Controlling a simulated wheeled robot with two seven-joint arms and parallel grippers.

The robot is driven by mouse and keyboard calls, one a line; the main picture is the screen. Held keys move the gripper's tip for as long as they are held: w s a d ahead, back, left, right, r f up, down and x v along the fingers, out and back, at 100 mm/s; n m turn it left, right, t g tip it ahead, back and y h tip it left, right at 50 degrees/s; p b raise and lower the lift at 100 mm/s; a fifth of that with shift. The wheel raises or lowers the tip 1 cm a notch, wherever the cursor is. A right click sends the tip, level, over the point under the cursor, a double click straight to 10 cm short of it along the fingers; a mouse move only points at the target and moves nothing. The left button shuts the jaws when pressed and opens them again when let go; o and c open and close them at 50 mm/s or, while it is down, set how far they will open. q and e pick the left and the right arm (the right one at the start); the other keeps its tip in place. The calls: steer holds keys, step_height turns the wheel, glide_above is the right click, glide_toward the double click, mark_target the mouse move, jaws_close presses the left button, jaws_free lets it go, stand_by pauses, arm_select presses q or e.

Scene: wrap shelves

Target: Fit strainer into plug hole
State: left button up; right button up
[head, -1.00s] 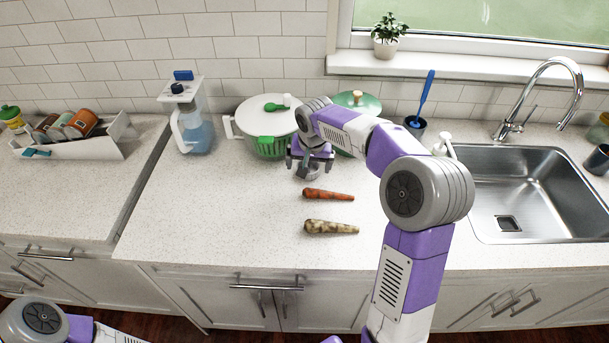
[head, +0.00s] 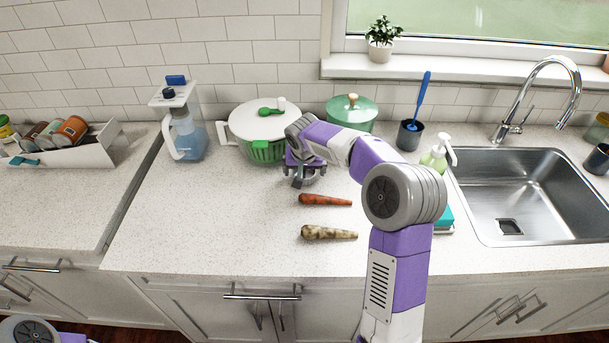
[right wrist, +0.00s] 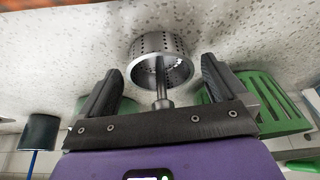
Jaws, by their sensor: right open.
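The metal strainer (right wrist: 158,48), a perforated basket with a central stem, is on the counter in the right wrist view. My right gripper (right wrist: 157,84) is open, with its two fingers apart on either side of the strainer's stem; no contact is visible. In the head view my right gripper (head: 303,178) is low over the counter, in front of the white-lidded green pot, and largely hides the strainer. The dark square plug hole (head: 510,227) is in the floor of the steel sink (head: 555,190) at the right. My left gripper is out of view.
An orange carrot (head: 325,200) and a pale root (head: 328,232) lie in front of the gripper. The green pot with white lid (head: 263,122) stands just behind it. A soap bottle (head: 436,157) and a dark cup with a blue brush (head: 410,135) stand left of the sink.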

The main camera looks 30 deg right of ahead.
steer(key=shift+c, duration=0.4)
steer(key=shift+r, duration=0.1)
steer(key=c, duration=1.2)
